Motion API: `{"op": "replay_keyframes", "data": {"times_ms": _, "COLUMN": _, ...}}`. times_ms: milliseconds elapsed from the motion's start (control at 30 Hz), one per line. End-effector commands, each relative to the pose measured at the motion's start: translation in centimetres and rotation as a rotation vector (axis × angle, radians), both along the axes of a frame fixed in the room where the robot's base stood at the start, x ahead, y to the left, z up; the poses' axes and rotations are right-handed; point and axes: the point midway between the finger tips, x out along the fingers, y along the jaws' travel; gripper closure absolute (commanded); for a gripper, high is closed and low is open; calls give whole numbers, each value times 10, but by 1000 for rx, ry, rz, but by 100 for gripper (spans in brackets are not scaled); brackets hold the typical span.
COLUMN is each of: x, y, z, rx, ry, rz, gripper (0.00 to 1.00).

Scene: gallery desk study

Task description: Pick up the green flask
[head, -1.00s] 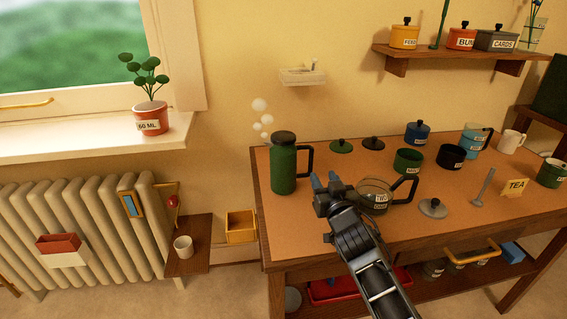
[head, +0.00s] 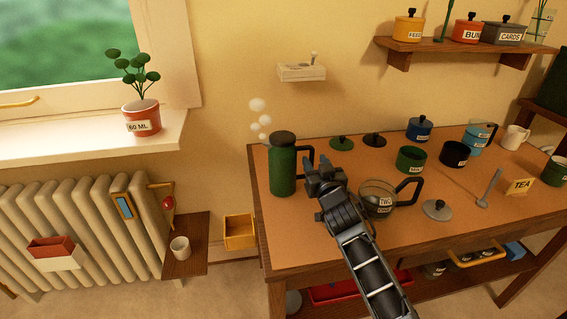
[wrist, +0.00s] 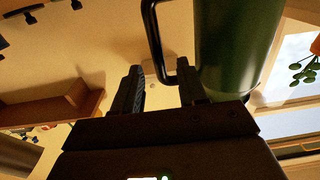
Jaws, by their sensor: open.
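The green flask (head: 283,168) stands upright at the left end of the desk, with a dark cap and a black handle (head: 306,160) on its right side. My gripper (head: 322,172) is open and empty, just right of the handle. In the wrist view the flask (wrist: 235,45) fills the upper right, and its black handle (wrist: 155,40) reaches down near the right finger. The two fingers (wrist: 162,85) are apart, with wall visible between them. I cannot tell whether a finger touches the handle.
A glass pot (head: 377,198) with a black handle stands right of my gripper. A grey lid (head: 437,209), a green pot (head: 411,160) and a dark pot (head: 454,154) stand further right. Two lids lie behind my gripper. A small wall shelf (head: 301,72) hangs above the desk.

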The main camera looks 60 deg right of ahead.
Motion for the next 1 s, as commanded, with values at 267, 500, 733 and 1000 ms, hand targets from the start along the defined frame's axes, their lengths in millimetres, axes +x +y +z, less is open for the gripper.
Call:
{"op": "replay_keyframes", "data": {"times_ms": 267, "x": 24, "y": -28, "z": 3, "rx": 1, "ry": -1, "rz": -1, "gripper": 58}}
{"op": "replay_keyframes", "data": {"times_ms": 500, "x": 27, "y": -31, "z": 0, "rx": 1, "ry": -1, "rz": 0, "gripper": 58}}
{"op": "replay_keyframes", "data": {"times_ms": 733, "x": 27, "y": -31, "z": 0, "rx": 1, "ry": -1, "rz": 0, "gripper": 73}}
{"op": "replay_keyframes", "data": {"times_ms": 1000, "x": 27, "y": -31, "z": 0, "rx": 1, "ry": -1, "rz": 0, "gripper": 99}}
